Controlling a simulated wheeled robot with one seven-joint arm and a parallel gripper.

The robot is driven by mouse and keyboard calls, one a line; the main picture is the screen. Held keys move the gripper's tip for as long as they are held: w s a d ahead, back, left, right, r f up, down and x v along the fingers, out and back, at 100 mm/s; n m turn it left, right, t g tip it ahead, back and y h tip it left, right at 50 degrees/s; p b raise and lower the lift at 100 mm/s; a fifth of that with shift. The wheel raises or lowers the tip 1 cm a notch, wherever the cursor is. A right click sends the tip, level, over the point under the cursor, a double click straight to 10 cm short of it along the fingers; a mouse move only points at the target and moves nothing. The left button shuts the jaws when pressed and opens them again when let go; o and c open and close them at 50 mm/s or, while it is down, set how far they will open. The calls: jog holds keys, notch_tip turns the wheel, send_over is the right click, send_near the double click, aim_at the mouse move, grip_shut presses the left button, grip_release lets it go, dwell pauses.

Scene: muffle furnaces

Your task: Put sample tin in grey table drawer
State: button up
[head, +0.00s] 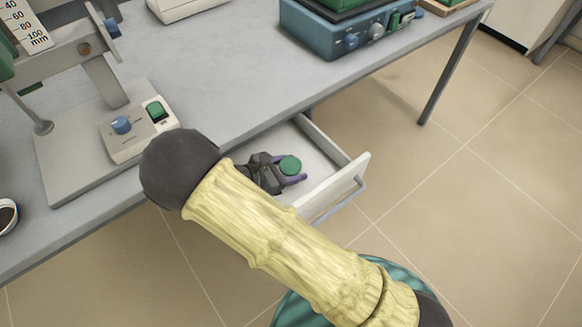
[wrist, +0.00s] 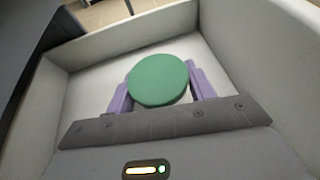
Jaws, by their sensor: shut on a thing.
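The sample tin shows as a round green lid (head: 290,165) in the head view and as a larger green disc (wrist: 158,80) in the wrist view. My gripper (head: 291,175) is shut on the tin, with one purple finger on each side of it; the fingers also show in the wrist view (wrist: 159,88). The grey table's drawer (head: 348,176) is pulled open, with pale walls and a bar handle. The gripper and tin are within the drawer's opening, and its walls (wrist: 255,40) surround them in the wrist view. I cannot tell whether the tin touches the drawer floor.
The grey table (head: 235,60) stands above and behind the drawer. On it are a blue device (head: 335,35) at the back and a stand with a control box (head: 140,128) at the left. Open tiled floor (head: 470,190) lies to the right of the drawer.

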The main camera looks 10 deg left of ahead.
aim_at(281, 171)
jog(key=shift+f, duration=0.5)
jog(key=o, duration=1)
jog(key=shift+o, duration=0.2)
jog(key=shift+r, duration=0.5)
jog(key=p+v, duration=0.1)
jog(key=v, duration=0.6)
jog(key=shift+s+a+r, duration=0.1)
jog(key=shift+a+r, duration=0.05)
jog(key=shift+r, duration=0.1)
